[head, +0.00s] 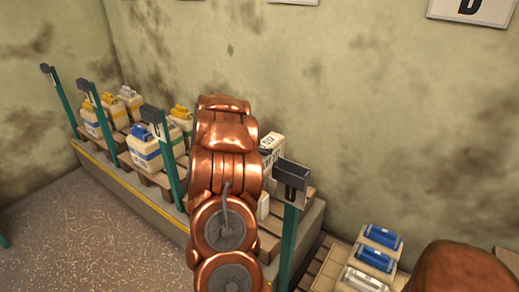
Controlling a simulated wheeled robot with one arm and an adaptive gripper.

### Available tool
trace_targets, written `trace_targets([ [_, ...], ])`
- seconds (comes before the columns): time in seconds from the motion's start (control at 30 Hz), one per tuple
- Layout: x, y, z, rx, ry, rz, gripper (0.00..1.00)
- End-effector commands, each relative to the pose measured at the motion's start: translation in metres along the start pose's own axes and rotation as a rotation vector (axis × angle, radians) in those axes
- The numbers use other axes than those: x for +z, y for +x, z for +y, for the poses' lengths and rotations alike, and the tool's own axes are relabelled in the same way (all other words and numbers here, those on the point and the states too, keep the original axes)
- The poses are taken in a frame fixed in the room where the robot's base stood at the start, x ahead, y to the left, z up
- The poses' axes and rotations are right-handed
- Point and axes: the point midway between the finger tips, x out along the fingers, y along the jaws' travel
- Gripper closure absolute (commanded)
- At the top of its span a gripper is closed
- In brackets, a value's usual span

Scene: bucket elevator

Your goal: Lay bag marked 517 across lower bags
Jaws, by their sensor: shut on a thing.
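A pale bag (272,143) with dark marking shows just right of my copper arm, above the pallets. Its marking is too small and too covered to read fully, so I cannot tell whether it is 517. Below it, a sliver of another pale bag (263,206) shows beside my arm. My arm covers the left part of both, and I cannot tell whether they touch. My gripper is hidden behind my arm.
Pale containers with blue or yellow tops (145,146) stand on pallets along a raised ledge (110,176) at left. Teal posts (172,172) line its front; a nearer one (289,235) stands right of my arm. Blue-topped items (382,237) sit at lower right.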

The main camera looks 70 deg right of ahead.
Motion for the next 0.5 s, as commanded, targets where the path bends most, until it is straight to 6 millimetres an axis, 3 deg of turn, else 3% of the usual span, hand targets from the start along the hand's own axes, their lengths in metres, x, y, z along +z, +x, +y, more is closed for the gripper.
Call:
trace_targets([
  [0.5,0.023,0.014,-0.001,-0.001,0.001,0.007,0.95],
])
